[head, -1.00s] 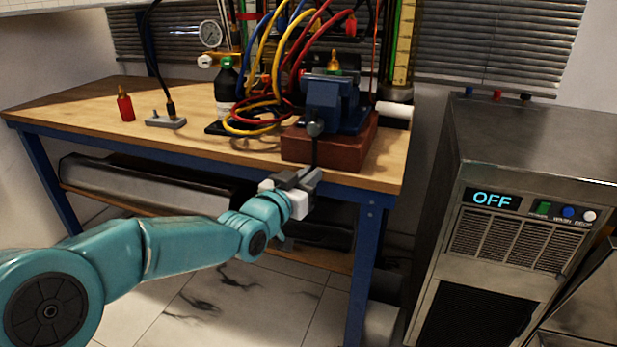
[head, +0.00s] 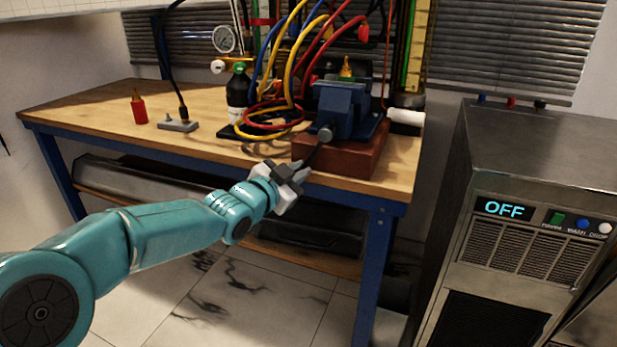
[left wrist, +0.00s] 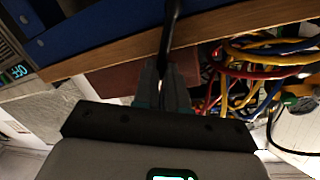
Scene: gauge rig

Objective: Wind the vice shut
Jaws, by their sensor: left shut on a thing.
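The blue vice (head: 342,108) stands on a reddish-brown block (head: 345,160) at the workbench's right front. A brass-coloured fitting (head: 347,68) shows at its jaws; the jaw gap cannot be judged. The vice's dark handle (head: 313,156) hangs from the grey screw end (head: 325,133), slanting down to the left. My left gripper (head: 297,174) is shut on the handle's lower end, in front of the bench edge. In the left wrist view the fingers (left wrist: 168,82) close around the dark handle bar (left wrist: 168,35). My right gripper is not in view.
Red, yellow and blue hoses (head: 283,95) crowd the bench left of the vice. A dark bottle (head: 237,97), a red bottle (head: 139,108) and a small grey switch box (head: 178,125) stand further left. A steel machine reading OFF (head: 520,190) stands at the right.

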